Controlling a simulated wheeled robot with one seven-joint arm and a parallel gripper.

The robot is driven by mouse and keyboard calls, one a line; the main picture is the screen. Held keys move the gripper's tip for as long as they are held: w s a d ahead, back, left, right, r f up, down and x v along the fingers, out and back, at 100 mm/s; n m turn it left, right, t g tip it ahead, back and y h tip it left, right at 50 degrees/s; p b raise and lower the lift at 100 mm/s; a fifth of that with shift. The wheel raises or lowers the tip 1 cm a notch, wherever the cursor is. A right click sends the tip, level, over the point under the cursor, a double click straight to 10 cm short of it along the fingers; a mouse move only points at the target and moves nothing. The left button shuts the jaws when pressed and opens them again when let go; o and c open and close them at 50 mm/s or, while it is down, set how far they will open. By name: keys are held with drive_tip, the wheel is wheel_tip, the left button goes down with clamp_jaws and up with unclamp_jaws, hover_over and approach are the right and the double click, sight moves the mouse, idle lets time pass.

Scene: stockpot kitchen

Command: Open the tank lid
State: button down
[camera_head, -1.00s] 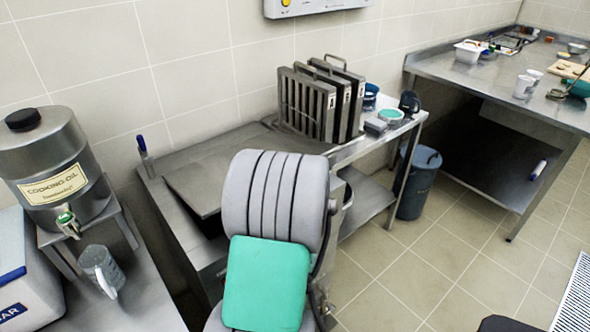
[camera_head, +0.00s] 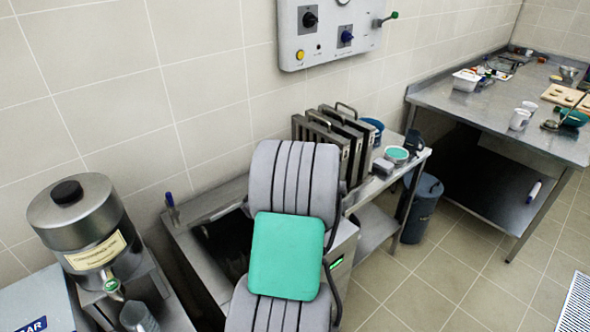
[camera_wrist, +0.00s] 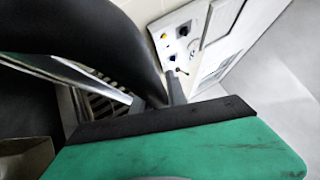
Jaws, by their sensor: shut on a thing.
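The tank (camera_head: 183,243) is a steel unit against the wall in the head view, partly hidden behind my arm. Its dark opening (camera_head: 226,243) shows to the left of my arm. The flat grey lid is not clearly visible there; my arm blocks the area where it could be. In the wrist view, my gripper (camera_wrist: 157,96) shows as dark parts above a green, black-edged panel. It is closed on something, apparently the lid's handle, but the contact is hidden. A metal bar (camera_wrist: 72,77) runs up to the gripper from the left.
A control panel (camera_head: 325,28) hangs on the wall above the tank. Upright metal racks (camera_head: 345,135) stand right of my arm. A cooking-oil dispenser (camera_head: 92,235) is at left. A blue bin (camera_head: 423,208) stands under the right end. Tiled floor at right is open.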

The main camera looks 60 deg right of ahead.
drive_tip(key=shift+w+a+f, duration=0.1)
drive_tip(key=shift+w+f, duration=0.05)
drive_tip(key=shift+f, duration=0.15)
drive_tip(key=c, duration=1.7)
unclamp_jaws()
drive_tip(key=shift+c, duration=0.2)
drive_tip(key=shift+o, duration=0.7)
drive_tip(key=shift+w, duration=0.25)
drive_tip(key=shift+s+r, duration=0.1)
drive_tip(key=shift+s, duration=0.05)
drive_tip(key=b+v, duration=0.4)
drive_tip(key=v, duration=0.3)
drive_tip(key=shift+s+a+b, duration=0.15)
drive_tip(key=shift+a+b, duration=0.1)
drive_tip(key=shift+b, duration=0.05)
drive_tip(key=shift+c, duration=0.6)
